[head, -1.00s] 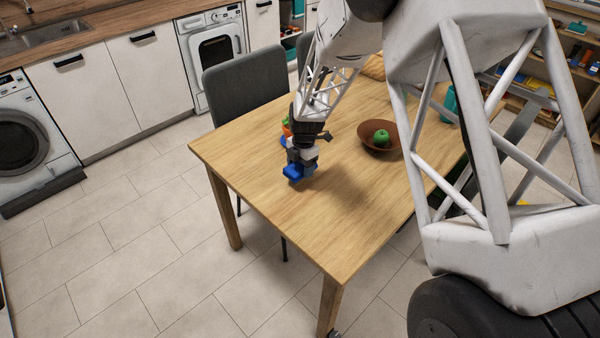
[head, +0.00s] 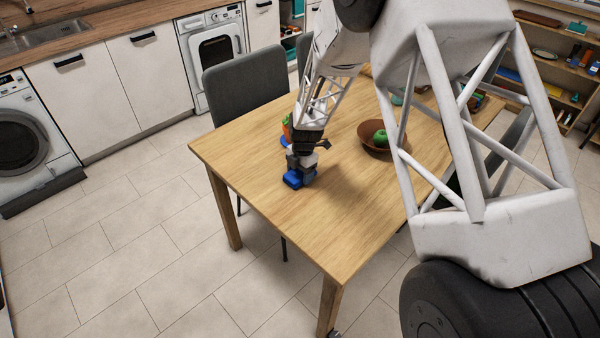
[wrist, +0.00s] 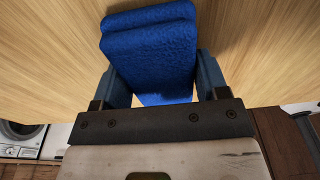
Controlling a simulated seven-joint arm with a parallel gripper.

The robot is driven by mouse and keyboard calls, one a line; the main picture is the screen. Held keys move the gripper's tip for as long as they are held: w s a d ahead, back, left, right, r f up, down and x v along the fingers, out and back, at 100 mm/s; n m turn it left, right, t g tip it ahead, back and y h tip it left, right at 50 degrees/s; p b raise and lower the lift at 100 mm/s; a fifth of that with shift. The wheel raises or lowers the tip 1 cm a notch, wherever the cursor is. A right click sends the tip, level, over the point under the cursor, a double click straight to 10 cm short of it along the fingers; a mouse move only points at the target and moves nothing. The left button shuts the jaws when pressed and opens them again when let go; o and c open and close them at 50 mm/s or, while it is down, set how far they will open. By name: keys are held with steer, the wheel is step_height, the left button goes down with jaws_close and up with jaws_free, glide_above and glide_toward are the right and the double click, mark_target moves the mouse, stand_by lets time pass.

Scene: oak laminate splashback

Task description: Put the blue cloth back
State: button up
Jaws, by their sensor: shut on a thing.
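The blue cloth (wrist: 150,62) is a folded, textured piece that fills the space between the two fingers in the wrist view. My gripper (wrist: 160,85) is shut on it, one finger on each side. In the head view the blue cloth (head: 293,180) shows at the lower end of my gripper (head: 300,171), over the near left part of the wooden table (head: 330,225). Whether the cloth touches the tabletop or hangs just above it, I cannot tell.
A brown bowl (head: 366,146) with a green apple (head: 380,137) stands right of my gripper. Orange, green and blue things (head: 286,130) are partly hidden behind my gripper. A grey chair (head: 247,95) stands at the table's far side. The table's near part is clear.

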steer(key=shift+f, duration=0.1)
steer(key=o, duration=0.9)
step_height(320, 180, up, 12)
steer(key=w+d, duration=0.1)
stand_by(0.5)
stand_by(0.7)
